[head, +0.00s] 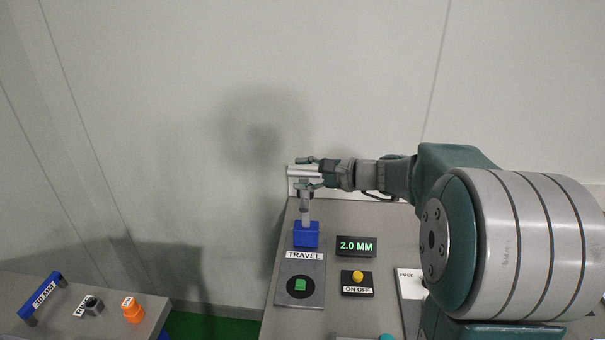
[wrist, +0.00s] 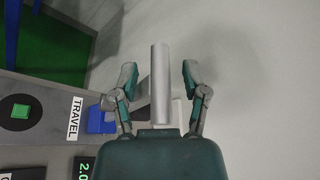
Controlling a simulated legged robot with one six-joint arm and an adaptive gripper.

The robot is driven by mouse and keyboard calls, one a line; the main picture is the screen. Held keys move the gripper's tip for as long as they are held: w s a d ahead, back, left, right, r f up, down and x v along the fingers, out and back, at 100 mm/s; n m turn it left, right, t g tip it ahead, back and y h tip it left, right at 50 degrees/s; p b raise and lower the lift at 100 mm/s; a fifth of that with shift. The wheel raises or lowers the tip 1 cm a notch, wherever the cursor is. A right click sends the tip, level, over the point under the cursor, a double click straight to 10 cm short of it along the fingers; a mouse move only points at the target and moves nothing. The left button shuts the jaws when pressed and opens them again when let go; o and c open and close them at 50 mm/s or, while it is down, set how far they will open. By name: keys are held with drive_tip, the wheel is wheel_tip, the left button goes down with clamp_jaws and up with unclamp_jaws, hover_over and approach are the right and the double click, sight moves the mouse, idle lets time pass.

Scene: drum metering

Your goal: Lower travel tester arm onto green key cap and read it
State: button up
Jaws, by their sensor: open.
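The travel tester has a blue block (head: 306,235) on a grey base plate (head: 317,268) labelled TRAVEL. Its silver arm (head: 306,173) is up by my gripper; in the wrist view the silver bar (wrist: 160,85) lies between my fingers. My gripper (head: 308,173) is open around the bar, with gaps on both sides in the wrist view (wrist: 160,82). The green key cap (head: 300,285) sits on a black disc at the plate's front, with nothing on it; it also shows in the wrist view (wrist: 20,111). The display (head: 356,246) reads 2.0 MM.
A yellow button (head: 357,277) on a black ON OFF box stands right of the plate. A FREE-labelled white panel (head: 411,290) is partly hidden by my arm.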

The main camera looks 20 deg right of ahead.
drive_tip(key=shift+a, duration=0.1)
clamp_jaws()
